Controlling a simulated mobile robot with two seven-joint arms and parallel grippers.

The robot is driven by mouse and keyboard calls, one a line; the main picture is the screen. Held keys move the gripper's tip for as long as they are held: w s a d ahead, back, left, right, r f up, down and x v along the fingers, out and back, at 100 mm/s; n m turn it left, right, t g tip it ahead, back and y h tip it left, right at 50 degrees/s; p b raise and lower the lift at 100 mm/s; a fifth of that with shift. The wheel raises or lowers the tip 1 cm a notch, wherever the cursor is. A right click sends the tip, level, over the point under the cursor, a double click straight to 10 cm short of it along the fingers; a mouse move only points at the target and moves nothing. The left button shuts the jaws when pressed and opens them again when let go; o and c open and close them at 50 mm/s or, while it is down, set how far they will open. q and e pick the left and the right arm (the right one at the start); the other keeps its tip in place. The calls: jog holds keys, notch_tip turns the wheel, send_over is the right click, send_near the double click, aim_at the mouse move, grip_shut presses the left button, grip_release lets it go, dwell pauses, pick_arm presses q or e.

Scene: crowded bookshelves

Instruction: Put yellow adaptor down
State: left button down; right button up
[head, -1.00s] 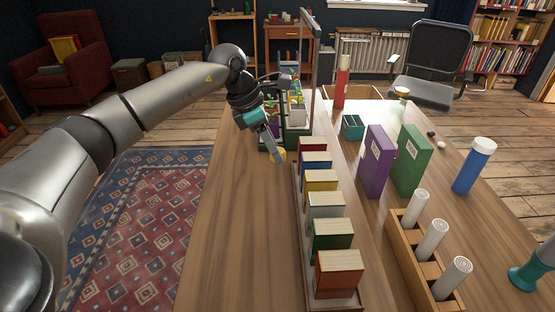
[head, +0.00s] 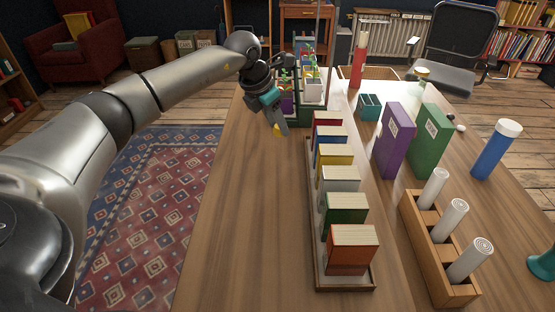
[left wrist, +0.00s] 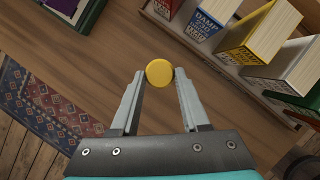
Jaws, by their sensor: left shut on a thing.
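The yellow adaptor (left wrist: 160,73) is a small round yellow piece between my left fingertips in the left wrist view. In the head view a little of the adaptor (head: 278,132) shows at the tip of my left gripper (head: 280,126). My left gripper (left wrist: 159,78) is shut on it, with one finger on each side. It holds the adaptor over the wooden table (head: 235,200), left of the row of books. I cannot tell how high above the table the adaptor is. My right gripper is not in view.
A tray (head: 345,283) with a row of coloured books stands right of my gripper. A dark green rack (head: 313,116) with colourful contents is behind it. Purple (head: 392,145) and green (head: 430,145) boxes stand farther right. The table's left front is bare.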

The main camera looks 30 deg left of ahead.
pick_arm(q)
jog(key=b, duration=0.2)
send_over(281, 164)
jog(key=s, duration=0.2)
jog(key=f, duration=0.6)
jog(key=shift+w+a, duration=0.15)
jog(key=shift+w, duration=0.1)
jog(key=shift+f, duration=1)
jog(key=shift+f+b, duration=0.55)
jog(key=shift+f, duration=0.85)
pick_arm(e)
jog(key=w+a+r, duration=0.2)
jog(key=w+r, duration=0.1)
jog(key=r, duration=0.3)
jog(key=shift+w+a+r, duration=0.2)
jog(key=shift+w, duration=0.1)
pick_arm(q)
jog(key=shift+f, duration=0.15)
jog(key=shift+c, duration=2)
grip_release()
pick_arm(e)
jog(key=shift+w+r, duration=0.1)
